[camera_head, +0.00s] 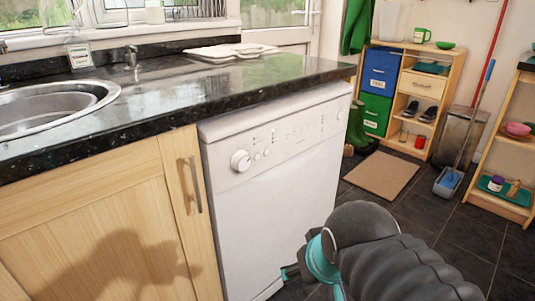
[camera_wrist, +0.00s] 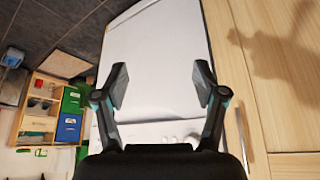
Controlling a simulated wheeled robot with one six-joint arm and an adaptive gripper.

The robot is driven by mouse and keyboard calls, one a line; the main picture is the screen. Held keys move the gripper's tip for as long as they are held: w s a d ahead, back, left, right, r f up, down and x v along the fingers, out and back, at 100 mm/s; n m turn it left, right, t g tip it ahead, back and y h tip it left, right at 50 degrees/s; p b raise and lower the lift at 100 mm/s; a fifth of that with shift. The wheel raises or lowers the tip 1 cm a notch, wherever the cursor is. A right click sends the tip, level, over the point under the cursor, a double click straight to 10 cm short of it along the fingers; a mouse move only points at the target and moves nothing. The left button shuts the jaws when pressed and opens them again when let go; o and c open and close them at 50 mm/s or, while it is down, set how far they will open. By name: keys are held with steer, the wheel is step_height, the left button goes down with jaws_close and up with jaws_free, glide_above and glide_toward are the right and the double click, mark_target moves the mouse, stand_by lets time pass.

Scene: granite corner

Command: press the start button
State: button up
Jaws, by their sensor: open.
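A white dishwasher (camera_head: 275,200) stands under the dark counter. Its control panel has a round dial (camera_head: 240,160), small round buttons (camera_head: 261,154) beside it and further small marks to the right. I cannot tell which control is the start button. In the wrist view, which is turned over, the dishwasher's front (camera_wrist: 155,60) fills the space beyond my gripper (camera_wrist: 162,85). My gripper is open with nothing between its fingers. The panel is partly hidden behind it at the bottom. In the head view my arm is low at the dishwasher's right, with the gripper mostly hidden.
A wooden cabinet (camera_head: 95,235) with a bar handle (camera_head: 194,185) adjoins the dishwasher on the left. The black counter (camera_head: 190,95) overhangs the panel. A mat (camera_head: 382,175), shelf unit (camera_head: 408,100) and dustpan (camera_head: 448,182) stand behind on the right. Dark tiled floor is open between.

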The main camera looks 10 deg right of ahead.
jaws_close()
stand_by(1.2)
